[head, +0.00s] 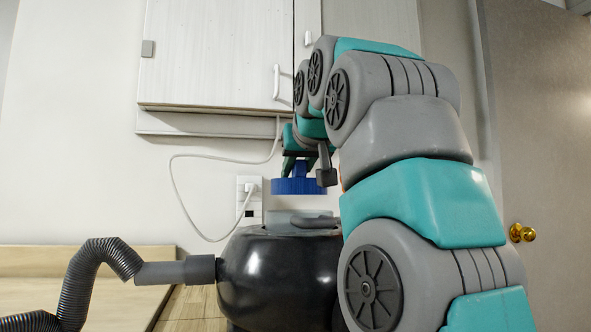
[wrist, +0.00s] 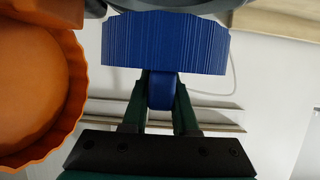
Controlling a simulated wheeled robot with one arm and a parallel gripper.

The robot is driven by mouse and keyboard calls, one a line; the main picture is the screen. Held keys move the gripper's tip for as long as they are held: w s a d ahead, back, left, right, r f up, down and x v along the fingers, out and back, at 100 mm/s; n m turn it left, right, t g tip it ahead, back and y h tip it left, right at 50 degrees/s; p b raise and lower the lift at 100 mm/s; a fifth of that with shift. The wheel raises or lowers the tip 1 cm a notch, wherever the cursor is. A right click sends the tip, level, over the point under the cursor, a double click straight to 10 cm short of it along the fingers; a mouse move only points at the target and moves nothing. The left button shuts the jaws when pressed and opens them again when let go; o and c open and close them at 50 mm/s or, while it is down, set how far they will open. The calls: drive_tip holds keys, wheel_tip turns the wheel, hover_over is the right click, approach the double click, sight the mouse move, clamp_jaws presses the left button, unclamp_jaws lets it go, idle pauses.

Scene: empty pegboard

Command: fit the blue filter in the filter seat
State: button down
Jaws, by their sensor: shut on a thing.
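The blue filter (head: 299,186) is a ribbed blue disc with a handle on top. My gripper (head: 302,163) is shut on this handle and holds the filter level above a black vacuum canister (head: 280,272). In the wrist view the filter (wrist: 165,42) fills the upper middle, with its handle between the dark fingers of my gripper (wrist: 161,92). A grey round collar (head: 290,217) on top of the canister, which looks like the filter seat, lies just below the filter. A small gap shows between them. The seat's inside is hidden.
An orange scalloped round thing (wrist: 32,85) is close on the left in the wrist view. A grey corrugated hose (head: 95,265) leaves the canister to the left. A white cable runs to a wall socket (head: 249,192) behind. A cabinet (head: 222,55) hangs above.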

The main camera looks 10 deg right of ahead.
sight(305, 176)
drive_tip(key=shift+f+b, duration=0.5)
drive_tip(key=shift+f, duration=0.35)
drive_tip(key=shift+f+b, duration=0.95)
drive_tip(key=shift+f, duration=0.45)
idle(1.3)
drive_tip(key=c, duration=0.6)
unclamp_jaws()
drive_tip(key=v, duration=0.7)
drive_tip(key=shift+s+r, duration=0.15)
drive_tip(key=shift+s, duration=0.25)
drive_tip(key=shift+s, duration=0.15)
